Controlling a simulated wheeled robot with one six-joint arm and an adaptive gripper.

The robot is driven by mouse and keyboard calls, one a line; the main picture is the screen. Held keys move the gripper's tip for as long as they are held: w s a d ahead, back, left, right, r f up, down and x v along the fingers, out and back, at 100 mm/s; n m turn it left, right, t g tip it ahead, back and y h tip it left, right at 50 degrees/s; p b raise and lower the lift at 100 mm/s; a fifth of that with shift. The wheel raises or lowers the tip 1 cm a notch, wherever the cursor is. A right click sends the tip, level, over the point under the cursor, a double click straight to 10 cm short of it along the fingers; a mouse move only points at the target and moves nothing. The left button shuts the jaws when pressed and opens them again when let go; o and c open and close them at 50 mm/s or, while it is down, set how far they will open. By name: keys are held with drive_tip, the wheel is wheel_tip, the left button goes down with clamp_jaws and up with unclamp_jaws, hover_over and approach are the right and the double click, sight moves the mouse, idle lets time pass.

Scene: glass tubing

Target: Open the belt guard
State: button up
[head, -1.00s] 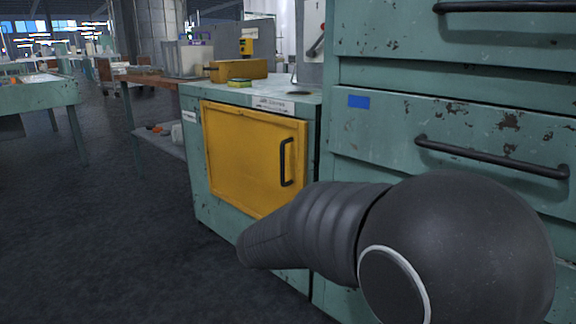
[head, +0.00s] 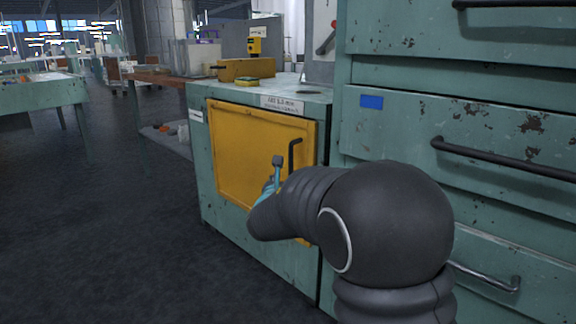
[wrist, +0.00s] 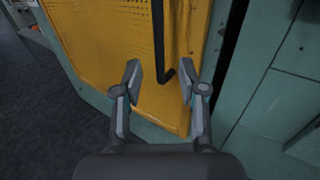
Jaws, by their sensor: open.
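The belt guard (head: 245,150) is a yellow panel door on the front of a green cabinet, and it looks closed. Its black bar handle (head: 292,157) stands upright near the right edge; my arm hides its lower end in the head view. In the wrist view the yellow guard (wrist: 105,45) fills the middle, and the handle (wrist: 158,45) runs down to a bent lower end. My gripper (wrist: 160,82) is open, its two fingers on either side of the handle's lower end in the picture. I cannot tell how far it is from the door. Nothing is between the fingers that they grip.
Green drawers (head: 450,125) with black handles stand close on the right of my arm. A yellow block-like machine (head: 246,69) sits on the cabinet top. Dark floor (head: 110,230) lies open on the left, with a green table (head: 45,94) farther off.

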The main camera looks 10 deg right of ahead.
sight(290, 165)
drive_tip(key=x, duration=1)
drive_tip(key=shift+a, duration=0.1)
clamp_jaws()
